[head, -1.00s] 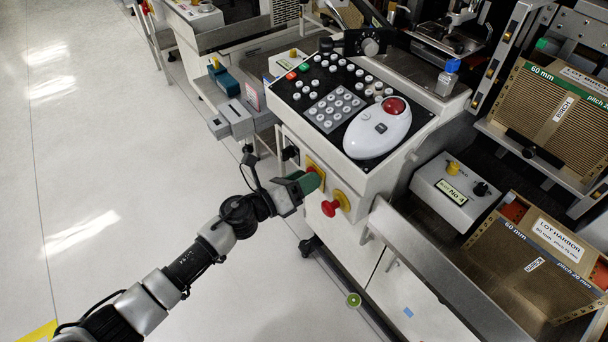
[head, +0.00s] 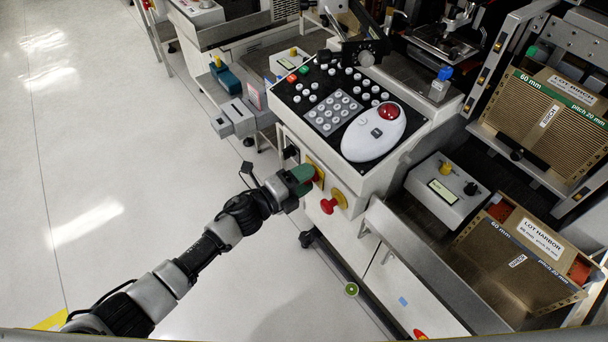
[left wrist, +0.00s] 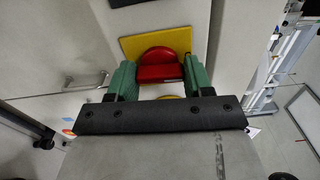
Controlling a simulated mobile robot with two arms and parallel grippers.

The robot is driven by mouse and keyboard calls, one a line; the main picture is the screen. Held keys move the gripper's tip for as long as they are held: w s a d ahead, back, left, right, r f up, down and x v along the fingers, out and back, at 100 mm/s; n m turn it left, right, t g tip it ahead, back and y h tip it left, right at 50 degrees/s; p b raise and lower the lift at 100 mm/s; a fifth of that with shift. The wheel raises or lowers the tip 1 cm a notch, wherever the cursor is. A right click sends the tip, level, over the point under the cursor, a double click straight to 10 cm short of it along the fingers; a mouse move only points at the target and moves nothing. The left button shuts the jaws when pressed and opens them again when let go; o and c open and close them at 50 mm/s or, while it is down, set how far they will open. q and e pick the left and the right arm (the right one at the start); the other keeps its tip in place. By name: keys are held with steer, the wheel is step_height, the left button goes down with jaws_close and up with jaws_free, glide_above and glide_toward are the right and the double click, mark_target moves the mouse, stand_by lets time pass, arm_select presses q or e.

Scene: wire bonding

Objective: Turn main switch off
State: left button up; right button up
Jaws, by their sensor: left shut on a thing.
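The main switch is a red knob (left wrist: 160,68) on a square yellow plate (left wrist: 182,38), seen in the left wrist view. In the head view its yellow plate (head: 316,168) shows on the machine's front, with the knob mostly hidden by my gripper. My left gripper (head: 306,178) has green fingers that stand on either side of the red knob. In the left wrist view the gripper (left wrist: 160,78) is shut on the knob, one finger at each end of it. My right gripper is not in view.
A red mushroom button (head: 328,206) on a yellow base sticks out just right of my left gripper. Above is a sloped panel (head: 298,105) with several buttons and a white oval device (head: 374,134). The floor (head: 120,150) at left is clear.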

arm_select(q)
steer(key=shift+n, duration=0.5)
steer(key=o, duration=0.9)
steer(key=shift+o, duration=0.2)
steer(key=v, duration=1.1)
steer(key=shift+w, duration=0.1)
